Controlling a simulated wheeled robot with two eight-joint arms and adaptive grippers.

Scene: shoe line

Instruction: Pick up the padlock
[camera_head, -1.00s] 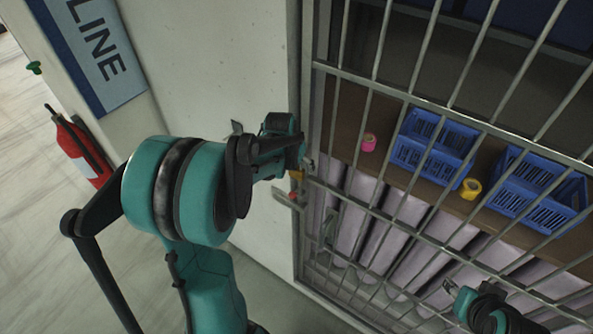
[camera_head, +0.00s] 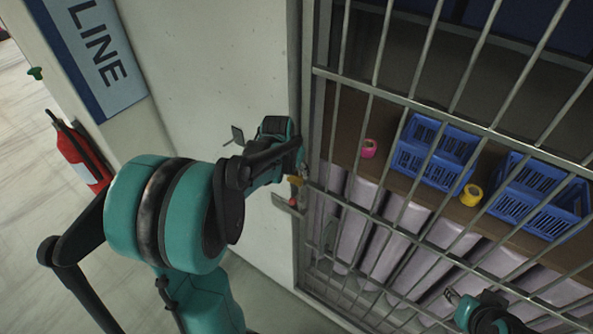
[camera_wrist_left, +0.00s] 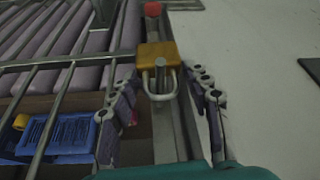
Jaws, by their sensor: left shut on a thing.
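The padlock (camera_wrist_left: 158,56) has a yellow-brass body and a grey metal shackle. In the left wrist view it sits between the fingers of my left gripper (camera_wrist_left: 161,84), its shackle around a short metal pin at the gate edge. In the head view the padlock (camera_head: 294,181) is a small yellow patch by the gate frame, partly covered by my left gripper (camera_head: 297,168). My left gripper is shut on the padlock. My right gripper (camera_head: 452,295) is at the lower right, in front of the bars; its jaws are too small to judge.
A barred metal gate (camera_head: 373,205) fills the right side. Behind it a shelf holds blue crates (camera_head: 433,150), a pink roll (camera_head: 369,148) and a yellow roll (camera_head: 471,195). A pale wall (camera_head: 220,60) and a red extinguisher (camera_head: 78,155) are at left.

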